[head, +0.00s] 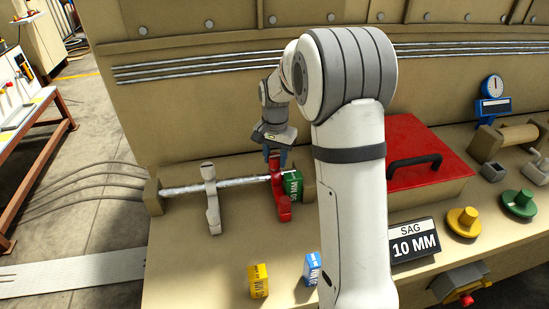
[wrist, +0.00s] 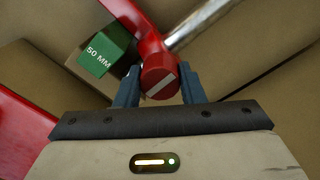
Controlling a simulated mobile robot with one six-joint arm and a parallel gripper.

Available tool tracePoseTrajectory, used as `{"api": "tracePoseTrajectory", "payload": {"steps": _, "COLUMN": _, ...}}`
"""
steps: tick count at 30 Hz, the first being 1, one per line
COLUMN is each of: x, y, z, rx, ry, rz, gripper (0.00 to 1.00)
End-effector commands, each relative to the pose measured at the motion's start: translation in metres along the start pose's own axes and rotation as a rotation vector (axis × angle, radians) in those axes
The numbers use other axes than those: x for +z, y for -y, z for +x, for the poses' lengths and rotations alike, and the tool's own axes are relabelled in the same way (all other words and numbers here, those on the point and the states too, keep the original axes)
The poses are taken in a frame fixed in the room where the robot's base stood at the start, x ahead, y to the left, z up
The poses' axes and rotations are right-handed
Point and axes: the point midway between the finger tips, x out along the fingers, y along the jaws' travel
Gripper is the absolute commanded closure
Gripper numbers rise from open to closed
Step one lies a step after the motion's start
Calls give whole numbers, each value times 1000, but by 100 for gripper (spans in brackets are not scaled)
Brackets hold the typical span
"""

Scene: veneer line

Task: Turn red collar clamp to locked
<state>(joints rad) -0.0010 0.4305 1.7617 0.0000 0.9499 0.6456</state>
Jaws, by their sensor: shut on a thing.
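The red collar clamp (head: 283,209) sits near the right end of a horizontal silver rod (head: 240,183) in the head view. Its round red knob with a pale diagonal line (wrist: 160,82) shows in the wrist view. My gripper (head: 275,160) comes down from above, and its two dark fingers (wrist: 159,88) close on either side of the knob. The gripper is shut on the knob. A locked mark is not visible in either view.
A green 50 MM block (wrist: 104,50) is close beside the clamp. A white clamp (head: 211,200) sits further left on the rod. A red lidded box (head: 425,185) is at right. Yellow (head: 259,283) and blue (head: 312,268) blocks stand in front. The bench front left is clear.

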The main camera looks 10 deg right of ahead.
Motion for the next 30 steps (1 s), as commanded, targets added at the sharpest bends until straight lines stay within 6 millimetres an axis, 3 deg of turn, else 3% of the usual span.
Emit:
{"api": "tracePoseTrajectory", "payload": {"steps": 18, "x": -1, "y": 0, "z": -1, "rx": -2, "ry": -3, "rz": 45, "gripper": 87}}
{"api": "tracePoseTrajectory", "payload": {"steps": 19, "x": -1, "y": 0, "z": -1, "rx": -2, "ry": -3, "rz": 45, "gripper": 64}}
{"api": "tracePoseTrajectory", "payload": {"steps": 27, "x": 0, "y": 0, "z": -1, "rx": -1, "ry": -1, "rz": 44, "gripper": 43}}
{"api": "tracePoseTrajectory", "payload": {"steps": 30, "x": 0, "y": 0, "z": 0, "rx": -1, "ry": -1, "rz": 43, "gripper": 43}}
